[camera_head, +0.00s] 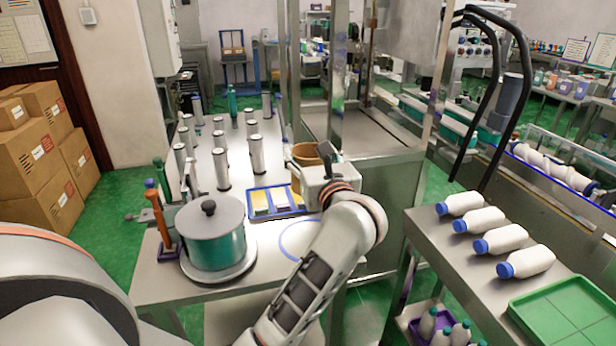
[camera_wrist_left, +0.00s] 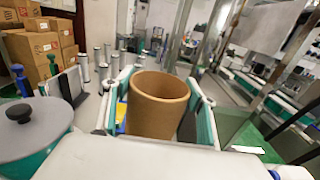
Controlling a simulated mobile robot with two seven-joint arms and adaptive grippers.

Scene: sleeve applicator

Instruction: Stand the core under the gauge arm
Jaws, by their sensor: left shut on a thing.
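The core is a brown open-topped tube (camera_head: 306,154), held above the table and partly hidden by the gripper in the head view. In the left wrist view the core (camera_wrist_left: 159,98) sits upright, or nearly so, between the two fingers. My left gripper (camera_head: 314,166) is shut on it. I cannot make out the gauge arm for certain. Thin dark and white upright plates (camera_head: 190,180) stand behind the lidded teal pot; they also show in the left wrist view (camera_wrist_left: 72,86). My right gripper is not in view.
The teal pot (camera_head: 212,240) stands on the table's (camera_head: 160,291) left side. A blue tray (camera_head: 266,212) with yellow and white pieces lies near the gripper. A blue ring (camera_head: 284,240) marks bare tabletop. Several metal cylinders (camera_head: 257,154) stand behind. White bottles (camera_head: 485,221) lie on the right table.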

